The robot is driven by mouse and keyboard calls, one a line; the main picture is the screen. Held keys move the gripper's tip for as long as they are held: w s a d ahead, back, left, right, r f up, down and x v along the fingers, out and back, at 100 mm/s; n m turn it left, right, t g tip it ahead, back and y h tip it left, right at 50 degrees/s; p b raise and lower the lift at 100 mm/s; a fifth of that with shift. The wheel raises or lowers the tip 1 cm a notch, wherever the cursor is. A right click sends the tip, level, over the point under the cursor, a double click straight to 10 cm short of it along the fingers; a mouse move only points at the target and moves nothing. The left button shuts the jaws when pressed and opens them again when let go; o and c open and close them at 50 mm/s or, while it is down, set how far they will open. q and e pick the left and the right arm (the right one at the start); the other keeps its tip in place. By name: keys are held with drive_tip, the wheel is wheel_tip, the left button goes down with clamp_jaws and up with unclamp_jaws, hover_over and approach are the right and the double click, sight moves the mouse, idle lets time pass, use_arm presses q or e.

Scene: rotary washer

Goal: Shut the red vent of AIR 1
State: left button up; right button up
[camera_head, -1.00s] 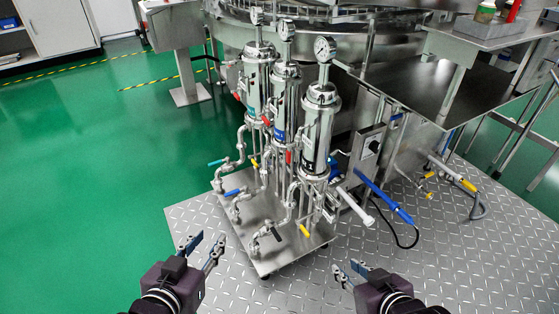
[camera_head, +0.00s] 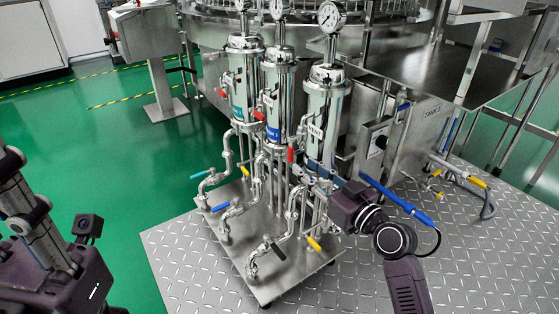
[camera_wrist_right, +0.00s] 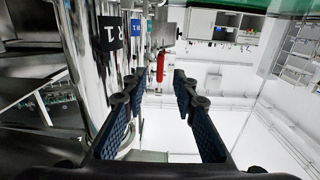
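AIR 1 seems to be the right steel housing (camera_head: 320,120) of three, with a dark label; its black label ending in "R 1" (camera_wrist_right: 110,34) shows in the right wrist view. A red vent handle (camera_head: 291,155) hangs at the left side of this housing. In the right wrist view a red handle (camera_wrist_right: 160,66) hangs upright beyond the fingertips, roughly between them; I cannot tell surely which housing it belongs to. My right gripper (camera_wrist_right: 157,77) is open and empty, beside the right housing.
The middle housing (camera_head: 277,95) and left housing (camera_head: 244,85) stand close by, with red handles (camera_head: 257,115) of their own. Pipes with a blue-handled valve (camera_head: 218,207) and a yellow one (camera_head: 314,243) are below.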

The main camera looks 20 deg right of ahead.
sight(292, 157)
drive_tip(key=shift+b+x, duration=1.05)
drive_tip(key=shift+x, duration=2.8)
drive_tip(key=shift+c, duration=0.3)
clamp_jaws()
